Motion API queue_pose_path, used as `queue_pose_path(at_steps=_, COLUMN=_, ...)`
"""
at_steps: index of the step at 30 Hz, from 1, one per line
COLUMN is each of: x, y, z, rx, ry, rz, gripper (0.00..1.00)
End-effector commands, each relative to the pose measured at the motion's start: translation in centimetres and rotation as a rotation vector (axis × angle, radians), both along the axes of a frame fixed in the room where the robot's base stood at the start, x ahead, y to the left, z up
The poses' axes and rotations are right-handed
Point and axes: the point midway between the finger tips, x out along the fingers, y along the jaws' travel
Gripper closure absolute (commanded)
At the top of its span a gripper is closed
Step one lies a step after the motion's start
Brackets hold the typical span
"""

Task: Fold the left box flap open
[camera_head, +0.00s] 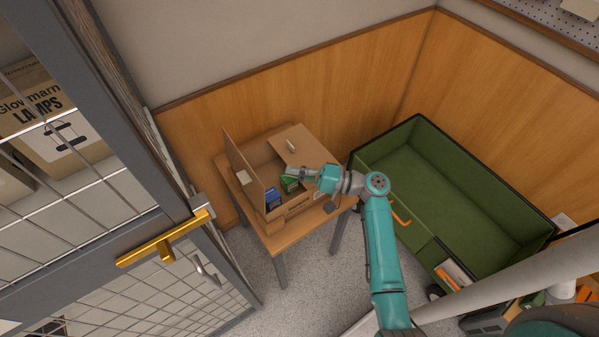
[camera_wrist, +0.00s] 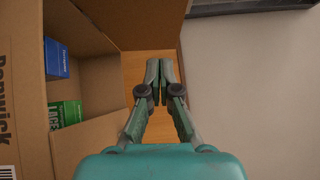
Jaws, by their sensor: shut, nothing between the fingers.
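An open cardboard box (camera_head: 297,203) stands on a small wooden table (camera_head: 277,241). Its left flap (camera_head: 246,167) stands roughly upright along the left side. Another flap (camera_head: 304,143) lies folded outward at the right. A blue carton (camera_head: 273,196) and a green carton (camera_head: 289,184) are inside; the wrist view also shows the blue carton (camera_wrist: 57,58) and the green carton (camera_wrist: 65,113). My gripper (camera_head: 289,172) appears over the box's right part in the head view. In the wrist view its fingers (camera_wrist: 159,72) are together and empty, beside the box opening.
A green sofa (camera_head: 450,185) stands right of the table. A wire-mesh door with a yellow handle (camera_head: 163,239) is at the left. A wood-panelled wall (camera_head: 300,88) is behind. Grey floor (camera_head: 312,270) is free in front of the table.

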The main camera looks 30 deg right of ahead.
Motion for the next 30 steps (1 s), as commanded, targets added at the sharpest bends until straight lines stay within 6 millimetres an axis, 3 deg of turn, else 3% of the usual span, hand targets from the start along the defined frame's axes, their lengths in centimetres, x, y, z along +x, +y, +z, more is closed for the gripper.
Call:
queue_pose_path(at_steps=9, x=4.0, y=4.4, z=0.4, rx=-0.001, ry=0.001, rz=0.003, gripper=1.00)
queue_pose_path(at_steps=15, x=3.8, y=6.9, z=0.6, rx=-0.002, ry=0.000, rz=0.002, gripper=1.00)
queue_pose_path(at_steps=30, x=3.8, y=7.8, z=0.8, rx=-0.002, ry=0.001, rz=0.000, gripper=1.00)
